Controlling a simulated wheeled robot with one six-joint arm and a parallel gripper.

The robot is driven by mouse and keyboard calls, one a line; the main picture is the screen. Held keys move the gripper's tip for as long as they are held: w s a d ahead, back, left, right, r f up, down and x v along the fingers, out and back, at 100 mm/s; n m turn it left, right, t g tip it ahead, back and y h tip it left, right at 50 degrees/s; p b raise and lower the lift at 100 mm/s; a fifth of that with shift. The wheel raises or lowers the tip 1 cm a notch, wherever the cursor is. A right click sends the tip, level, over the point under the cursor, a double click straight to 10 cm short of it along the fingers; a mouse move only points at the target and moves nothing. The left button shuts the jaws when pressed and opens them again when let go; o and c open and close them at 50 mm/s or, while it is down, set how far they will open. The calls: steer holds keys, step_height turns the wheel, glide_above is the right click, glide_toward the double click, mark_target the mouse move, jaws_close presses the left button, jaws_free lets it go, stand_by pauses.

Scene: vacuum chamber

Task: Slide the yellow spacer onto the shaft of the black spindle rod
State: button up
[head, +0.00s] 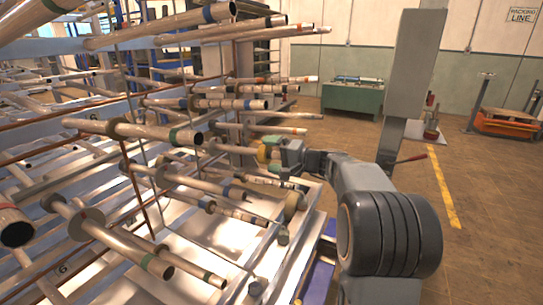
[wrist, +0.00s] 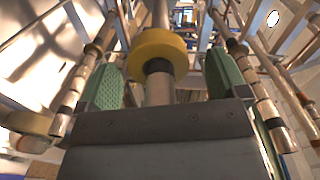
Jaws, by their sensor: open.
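The yellow spacer (wrist: 158,48) is a thick ring between my open fingers in the wrist view. It appears to sit around a metal rod with a black band (wrist: 157,66), and the rod shows on both sides of it. My gripper (wrist: 164,82) has its two green-padded fingers apart, one on each side of the rod, with gaps to the spacer. In the head view my gripper (head: 289,154) is at the rack's right side, beside the yellow spacer (head: 264,152). Much of that rod is hidden there by my gripper and neighbouring rods.
Many metal rods with green, blue and red bands (head: 190,137) stick out of the rack close by. Other rods flank my fingers (wrist: 272,112). The floor on the right (head: 480,190) is open.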

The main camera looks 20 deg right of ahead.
steer(key=v, duration=1.3)
steer(key=shift+s, duration=0.15)
steer(key=shift+d, duration=0.1)
